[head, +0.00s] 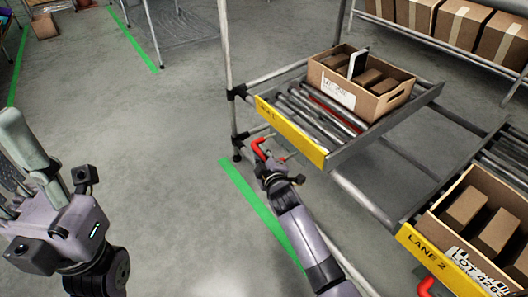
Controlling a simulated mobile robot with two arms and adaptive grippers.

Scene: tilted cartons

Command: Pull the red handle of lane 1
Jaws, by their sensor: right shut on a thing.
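The red handle (259,146) of lane 1 sticks out below the left end of the yellow lane 1 sign (291,132). My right gripper (266,161) is at this handle and shut on it; the gripper hides part of it. My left gripper (22,160) is raised at the left edge of the head view, far from the handle. Its fingers point up and are partly cut off, so I cannot tell whether it is open.
A carton (388,101) with brown boxes sits on lane 1's rollers (312,112), back from the sign. Lane 2 (418,243) at lower right has another carton (443,229) and its own red handle (427,286). A rack post (228,70) stands left of lane 1.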

